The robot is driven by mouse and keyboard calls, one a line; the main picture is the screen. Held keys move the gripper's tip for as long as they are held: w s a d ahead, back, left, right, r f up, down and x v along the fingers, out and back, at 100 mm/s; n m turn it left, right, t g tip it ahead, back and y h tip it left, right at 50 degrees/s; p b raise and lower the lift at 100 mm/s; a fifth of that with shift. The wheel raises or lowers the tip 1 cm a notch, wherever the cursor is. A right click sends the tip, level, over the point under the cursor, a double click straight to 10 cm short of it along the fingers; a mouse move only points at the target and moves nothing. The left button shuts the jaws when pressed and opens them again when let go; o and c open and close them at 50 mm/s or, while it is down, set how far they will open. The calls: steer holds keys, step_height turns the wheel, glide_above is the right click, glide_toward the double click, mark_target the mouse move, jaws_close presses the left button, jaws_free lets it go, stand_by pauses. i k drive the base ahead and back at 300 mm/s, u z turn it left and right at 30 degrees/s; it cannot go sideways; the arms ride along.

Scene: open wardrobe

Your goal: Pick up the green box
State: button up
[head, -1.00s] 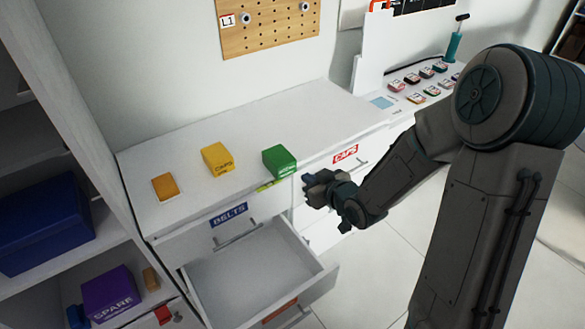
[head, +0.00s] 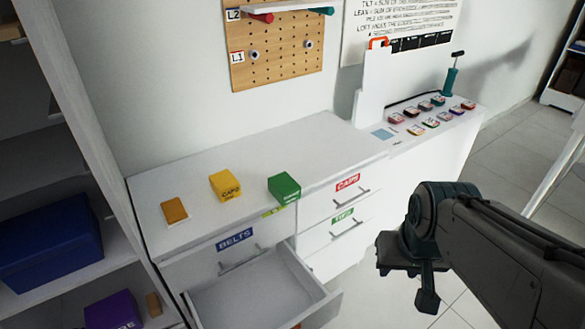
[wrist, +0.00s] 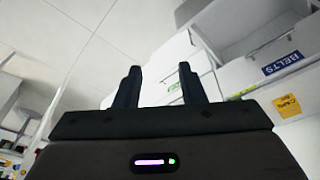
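The green box (head: 284,187) sits on the white dresser top near its front edge, above the open drawer. A yellow-green label is on the edge just below it. My gripper (head: 405,288) is well to the right of the box and lower, in front of the closed drawers, with nothing in it. In the wrist view my gripper (wrist: 158,75) shows two dark fingers apart with nothing between them. I cannot make out the green box in the wrist view.
A yellow box (head: 225,186) and an orange-brown box (head: 175,211) stand left of the green one. The open drawer (head: 255,300) under the BELTS label (head: 235,239) juts out below. Shelves with a blue bin (head: 50,243) and a purple box (head: 113,311) are at left.

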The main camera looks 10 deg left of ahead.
mark_target(286, 190)
steer(key=u, duration=0.35)
steer(key=k, duration=0.15)
steer(key=z, duration=0.6)
steer(key=i, duration=1.2)
steer(key=u, duration=0.75)
